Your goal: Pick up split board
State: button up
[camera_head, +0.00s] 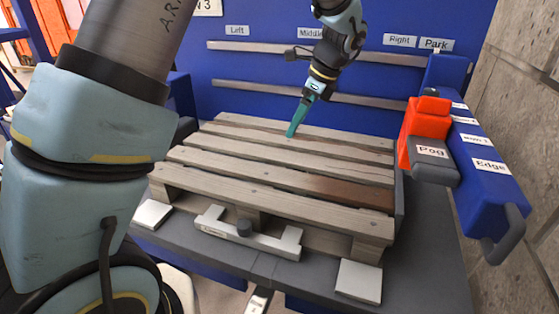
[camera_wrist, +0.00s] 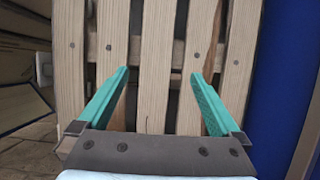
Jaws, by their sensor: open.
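A wooden pallet (camera_head: 255,192) of several parallel boards lies on the grey table. One board has a dark brown right part (camera_head: 345,190) in the head view; I cannot tell for sure whether this is the split board. My gripper (camera_head: 291,132) points down over the boards toward the back of the pallet. In the wrist view, my gripper (camera_wrist: 158,73) is open and empty, its teal fingers apart on either side of a middle board (camera_wrist: 156,60). Brown streaks show beside the boards near the fingers. Whether the fingertips touch the wood is unclear.
A grey clamp bar (camera_head: 245,233) sits along the pallet's front edge. Pale pads (camera_head: 359,281) lie at the table's front corners. A red and grey block labelled Peg (camera_head: 425,140) stands on the blue rack (camera_head: 490,175) at right. A blue back panel (camera_head: 270,70) stands behind.

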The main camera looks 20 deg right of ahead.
aim_at(280, 155)
jog(key=x, duration=0.4)
jog(key=shift+a+f+p, duration=0.1)
jog(key=shift+f+p, duration=0.05)
jog(key=shift+p, duration=0.25)
jog(key=shift+s+p+x, duration=0.2)
jog(key=shift+p+x, duration=0.8)
jog(key=shift+x, duration=1.8)
jog(key=shift+a, duration=0.15)
jog(key=shift+c, duration=0.2)
jog(key=c, duration=1.5)
jog(key=shift+c, duration=0.2)
